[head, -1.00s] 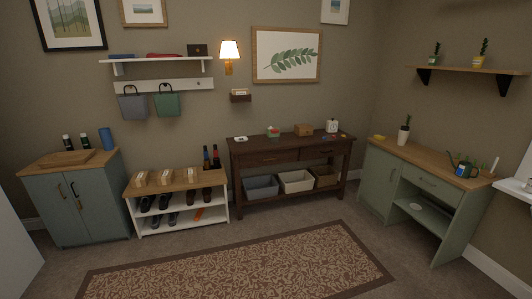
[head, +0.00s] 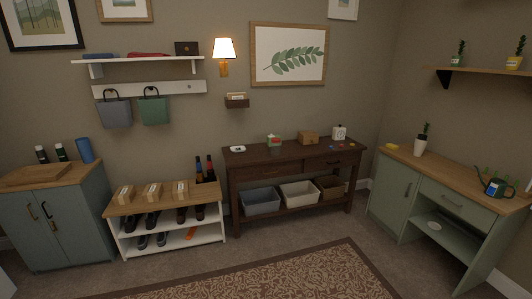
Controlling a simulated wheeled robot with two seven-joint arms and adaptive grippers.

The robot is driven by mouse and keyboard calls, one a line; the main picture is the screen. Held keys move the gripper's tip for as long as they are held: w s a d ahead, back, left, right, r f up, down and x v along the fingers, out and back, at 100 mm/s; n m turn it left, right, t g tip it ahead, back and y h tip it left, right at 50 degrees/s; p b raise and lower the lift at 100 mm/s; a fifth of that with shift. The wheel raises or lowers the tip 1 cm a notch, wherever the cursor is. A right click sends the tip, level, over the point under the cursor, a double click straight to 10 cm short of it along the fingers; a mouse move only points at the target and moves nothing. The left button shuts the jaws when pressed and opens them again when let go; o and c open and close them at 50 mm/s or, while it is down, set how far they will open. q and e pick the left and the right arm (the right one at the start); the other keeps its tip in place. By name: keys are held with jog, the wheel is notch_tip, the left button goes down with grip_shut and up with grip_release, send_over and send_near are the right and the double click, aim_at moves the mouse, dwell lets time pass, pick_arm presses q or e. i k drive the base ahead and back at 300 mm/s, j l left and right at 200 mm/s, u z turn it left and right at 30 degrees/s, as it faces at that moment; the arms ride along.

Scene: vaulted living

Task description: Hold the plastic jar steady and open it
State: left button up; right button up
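I cannot make out a plastic jar for certain in the head view. A small white-and-green item with a red top (head: 274,141) stands on the dark wooden console table (head: 262,155), left of its middle; it is too small to identify. A white squarish item (head: 339,132) stands at the right end of the same table, also too small to name surely. Neither of my grippers shows in the view.
A shoe bench (head: 125,211) and a blue-grey cabinet (head: 75,225) stand left of the console table. A patterned rug (head: 270,278) covers open floor in front.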

aim_at(275, 148)
jog(key=i, duration=1.75)
jog(key=i+j+z, duration=0.1)
jog(key=i, duration=1.6)
